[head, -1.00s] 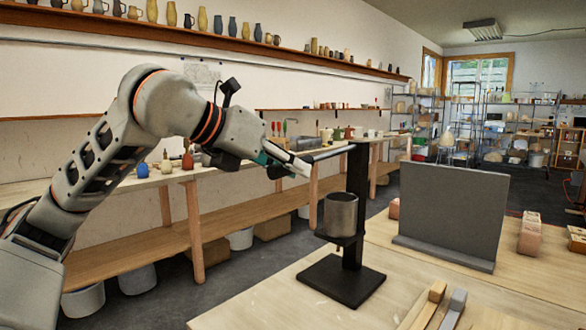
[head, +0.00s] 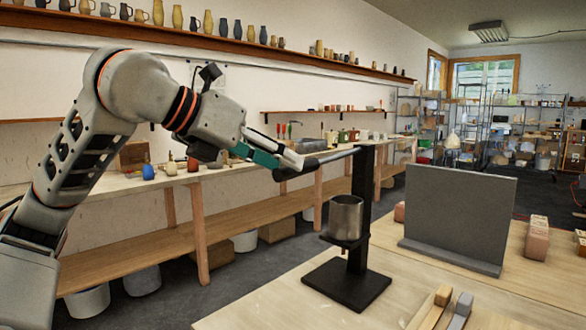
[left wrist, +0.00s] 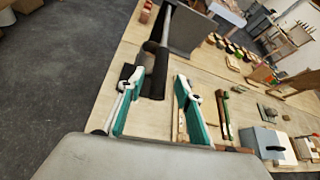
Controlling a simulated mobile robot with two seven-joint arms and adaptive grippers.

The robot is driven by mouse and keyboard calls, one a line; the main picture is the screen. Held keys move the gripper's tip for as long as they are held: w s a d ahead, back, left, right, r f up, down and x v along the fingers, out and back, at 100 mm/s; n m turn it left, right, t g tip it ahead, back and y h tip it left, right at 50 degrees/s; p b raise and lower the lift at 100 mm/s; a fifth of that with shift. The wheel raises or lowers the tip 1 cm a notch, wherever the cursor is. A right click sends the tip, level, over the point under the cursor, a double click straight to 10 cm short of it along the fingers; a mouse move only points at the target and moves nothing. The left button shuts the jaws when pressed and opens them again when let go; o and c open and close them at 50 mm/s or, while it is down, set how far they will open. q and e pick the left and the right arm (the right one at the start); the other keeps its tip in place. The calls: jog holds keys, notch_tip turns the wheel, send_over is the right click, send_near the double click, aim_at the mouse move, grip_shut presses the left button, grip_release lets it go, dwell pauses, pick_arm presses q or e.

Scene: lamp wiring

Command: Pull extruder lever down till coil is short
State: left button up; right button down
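The extruder (head: 360,205) stands upright on a dark base plate on the near table, with a grey metal cylinder (head: 345,217) on its post. Its lever (head: 325,158) reaches left from the post top, sloping slightly down to its free end. My left gripper (head: 290,160) is at the lever's free end. In the left wrist view my left gripper (left wrist: 158,100) is open, its fingers apart on either side of the dark handle (left wrist: 155,75). I cannot tell whether a finger touches it. No coil can be made out. My right gripper is not in view.
A grey upright panel (head: 455,215) stands on the table right of the extruder. Wooden and grey bars (head: 445,303) lie at the near edge. A long workbench (head: 235,180) with pots runs along the wall behind my left arm. Bare tabletop lies left of the extruder base.

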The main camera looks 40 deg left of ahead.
pick_arm(q)
jog(key=v, duration=0.7)
dwell(0.4)
